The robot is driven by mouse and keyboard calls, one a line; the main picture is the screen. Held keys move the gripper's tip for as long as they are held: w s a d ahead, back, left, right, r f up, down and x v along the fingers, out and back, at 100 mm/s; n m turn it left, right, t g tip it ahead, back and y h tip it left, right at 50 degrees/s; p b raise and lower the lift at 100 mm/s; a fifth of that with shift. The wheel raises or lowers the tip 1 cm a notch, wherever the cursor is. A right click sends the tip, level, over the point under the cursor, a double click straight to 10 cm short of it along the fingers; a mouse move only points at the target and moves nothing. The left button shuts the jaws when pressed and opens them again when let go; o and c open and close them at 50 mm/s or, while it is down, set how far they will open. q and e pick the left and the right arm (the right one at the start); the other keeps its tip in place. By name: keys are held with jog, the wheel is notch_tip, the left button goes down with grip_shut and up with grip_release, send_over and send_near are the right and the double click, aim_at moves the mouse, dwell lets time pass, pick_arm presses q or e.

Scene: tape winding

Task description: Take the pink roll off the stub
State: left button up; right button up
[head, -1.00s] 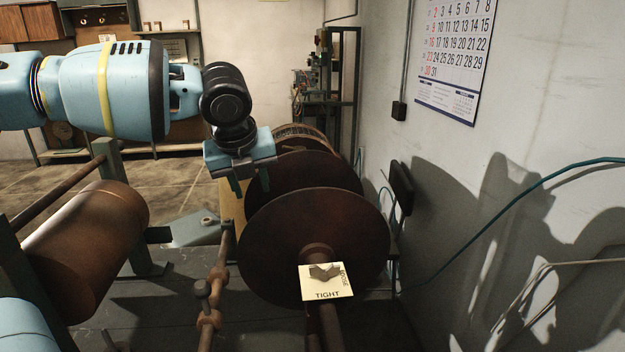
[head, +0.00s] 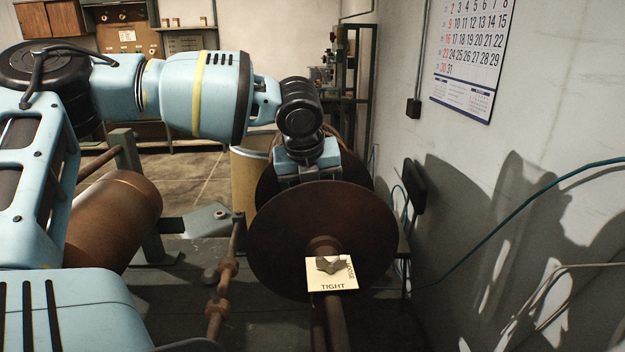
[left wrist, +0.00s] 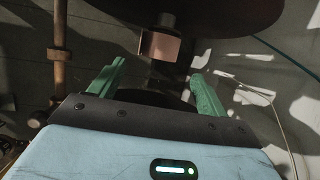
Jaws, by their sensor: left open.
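My left gripper (head: 307,172) hangs behind the front brown disc (head: 322,240) in the head view, and its fingertips are hidden there. In the left wrist view its two green fingers (left wrist: 160,72) are spread apart with nothing clamped between them. A small pinkish-brown piece, which looks like the pink roll (left wrist: 160,46), sits on a dark stub just beyond and between the fingertips. It is in shadow, and I see no contact with the fingers. The roll is hidden in the head view. My right gripper is not in view.
A card marked TIGHT (head: 332,275) sits on the front shaft. A large brown roller (head: 117,220) lies at the left. A rod with knobs (head: 226,275) stands left of the front disc. The wall with a calendar (head: 470,60) closes off the right.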

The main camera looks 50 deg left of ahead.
pick_arm(q)
jog(key=x, duration=0.8)
jog(key=shift+w+f+b, duration=0.1)
jog(key=shift+f+b, duration=0.1)
jog(key=shift+b, duration=0.2)
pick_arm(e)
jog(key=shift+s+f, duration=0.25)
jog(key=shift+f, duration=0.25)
